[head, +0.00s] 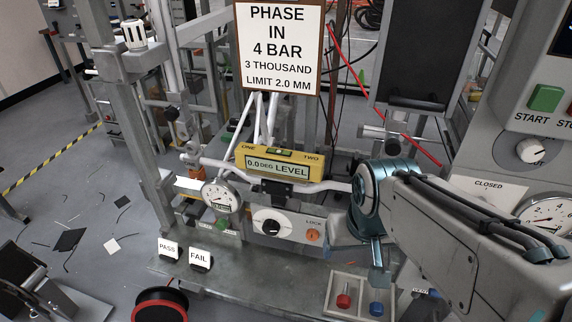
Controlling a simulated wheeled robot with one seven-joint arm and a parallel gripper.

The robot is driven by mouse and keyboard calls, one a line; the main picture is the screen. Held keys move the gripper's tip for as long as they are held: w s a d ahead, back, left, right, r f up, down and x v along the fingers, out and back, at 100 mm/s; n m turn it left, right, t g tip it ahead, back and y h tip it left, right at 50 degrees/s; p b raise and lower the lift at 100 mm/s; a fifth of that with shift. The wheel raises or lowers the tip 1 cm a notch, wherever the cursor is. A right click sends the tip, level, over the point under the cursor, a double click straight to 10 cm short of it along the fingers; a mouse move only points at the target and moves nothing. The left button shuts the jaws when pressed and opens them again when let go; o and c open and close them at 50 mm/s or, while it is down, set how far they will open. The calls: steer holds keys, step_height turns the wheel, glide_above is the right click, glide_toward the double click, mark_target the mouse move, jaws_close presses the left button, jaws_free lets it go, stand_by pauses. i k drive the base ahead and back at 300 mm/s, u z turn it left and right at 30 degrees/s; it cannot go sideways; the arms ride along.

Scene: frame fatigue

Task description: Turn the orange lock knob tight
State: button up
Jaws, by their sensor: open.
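The orange lock knob (312,235) is a small round knob under the word LOCK, on the right end of the grey clamp block (283,224). A larger black-and-white dial (270,227) sits to its left on the same block. My gripper (378,268) hangs from the teal wrist to the right of the knob and apart from it. It is open and I see nothing between its fingers, though they are seen edge-on and partly hidden by my arm.
A yellow level (277,165) reading 0.0 DEG rests above the block by the white frame tube. A round gauge (222,198) stands left. A tray (338,308) with red and blue pieces lies below my gripper. PASS (168,248) and FAIL (200,258) tags stand front left.

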mark_target(312, 235)
steer(key=u, duration=1.4)
steer(key=k, duration=1.45)
steer(key=z, duration=1.35)
steer(key=i, duration=0.5)
steer(key=z, duration=0.1)
